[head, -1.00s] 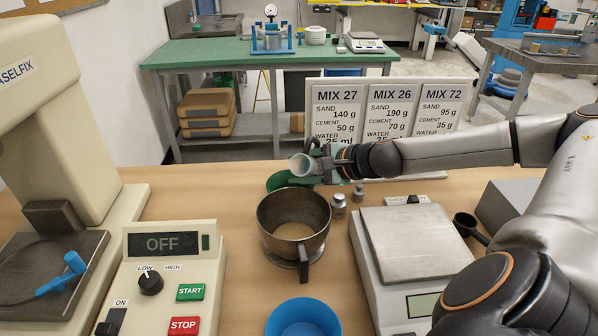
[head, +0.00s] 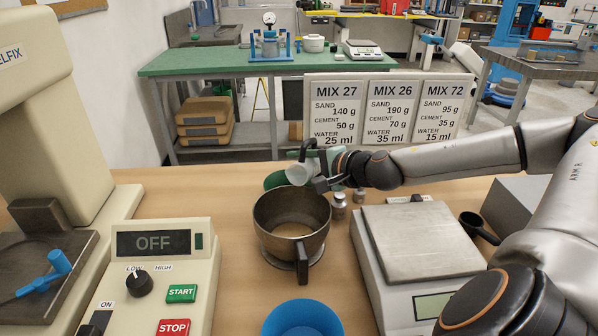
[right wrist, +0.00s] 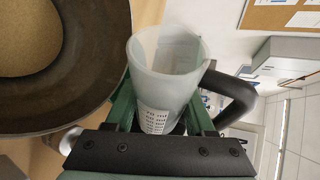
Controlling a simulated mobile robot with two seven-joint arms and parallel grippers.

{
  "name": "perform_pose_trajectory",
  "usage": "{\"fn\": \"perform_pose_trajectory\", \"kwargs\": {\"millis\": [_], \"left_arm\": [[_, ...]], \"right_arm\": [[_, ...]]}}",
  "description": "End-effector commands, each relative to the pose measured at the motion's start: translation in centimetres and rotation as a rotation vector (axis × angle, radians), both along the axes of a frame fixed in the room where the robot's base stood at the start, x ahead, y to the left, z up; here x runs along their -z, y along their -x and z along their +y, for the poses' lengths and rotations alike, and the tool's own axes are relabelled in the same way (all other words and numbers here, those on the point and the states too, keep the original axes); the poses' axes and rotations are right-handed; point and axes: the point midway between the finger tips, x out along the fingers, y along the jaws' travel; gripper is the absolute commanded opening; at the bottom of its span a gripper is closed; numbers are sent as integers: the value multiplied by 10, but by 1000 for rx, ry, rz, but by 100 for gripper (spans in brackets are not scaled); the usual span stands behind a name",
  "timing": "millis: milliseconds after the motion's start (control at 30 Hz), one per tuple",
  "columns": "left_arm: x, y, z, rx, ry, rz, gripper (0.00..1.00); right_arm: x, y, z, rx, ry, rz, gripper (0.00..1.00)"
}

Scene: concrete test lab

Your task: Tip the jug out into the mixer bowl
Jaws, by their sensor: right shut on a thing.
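The translucent whitish jug (head: 299,173) is tilted above the far rim of the mixer bowl, with its dark handle upward. My right gripper (head: 322,168) is shut on it. In the right wrist view the jug (right wrist: 168,72) sits between the green fingers of my right gripper (right wrist: 163,112), with a printed label on its side. I cannot make out any liquid in it or a stream from it. The metal mixer bowl (head: 270,228) stands on the bench with sandy material inside; it also shows in the right wrist view (right wrist: 95,98). My left gripper is out of view.
A scale (head: 420,242) is right of the bowl, with small metal weights (head: 339,207) between. A blue bowl (head: 302,318) is in front. The control box (head: 165,270) reads OFF, beside the mixer (head: 55,120). Mix cards (head: 390,108) stand behind.

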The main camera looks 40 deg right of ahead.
Motion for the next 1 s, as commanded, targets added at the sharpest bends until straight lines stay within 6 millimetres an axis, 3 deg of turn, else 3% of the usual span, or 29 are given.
{"fn": "perform_pose_trajectory", "kwargs": {"millis": [433, 1000], "left_arm": [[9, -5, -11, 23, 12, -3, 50], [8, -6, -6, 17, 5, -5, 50]], "right_arm": [[-1, 0, 1, -2, 318, -117, 0], [-4, 0, 1, 0, 324, -120, 0]]}}
